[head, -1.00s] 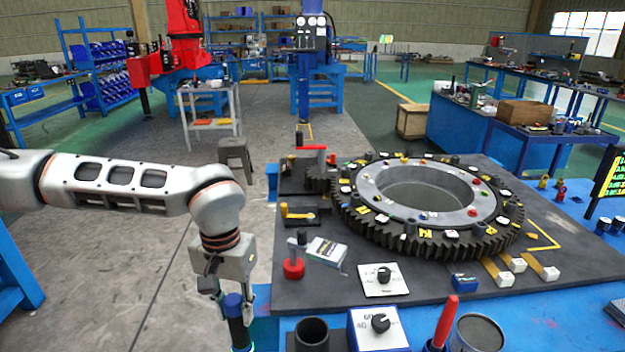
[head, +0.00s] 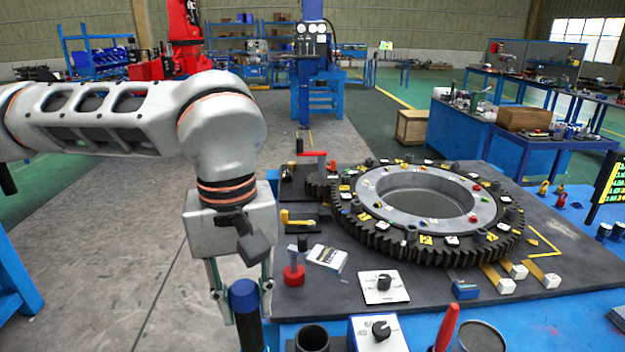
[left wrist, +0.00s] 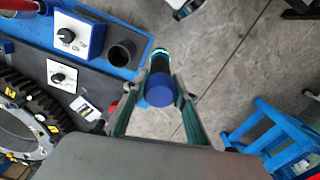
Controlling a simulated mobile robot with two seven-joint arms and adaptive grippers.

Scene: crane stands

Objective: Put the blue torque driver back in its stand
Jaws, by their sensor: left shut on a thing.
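The blue torque driver has a blue cap and a black body (head: 247,318); it stands roughly upright in the head view. My left gripper (head: 240,298) is shut on it just below the cap. In the left wrist view the driver (left wrist: 159,88) is between the two fingers of my left gripper (left wrist: 155,95), over the floor past the table's edge. A black open cup (head: 312,338), which looks like the stand, is on the table's near edge, right of the driver and apart from it. It also shows in the left wrist view (left wrist: 122,53). My right gripper is not in view.
A white dial box (head: 378,332) is right of the cup, with a red-handled tool (head: 446,328) and a grey can (head: 480,336) beyond. A red-based post (head: 294,272) and a large gear (head: 420,205) lie farther back on the dark board.

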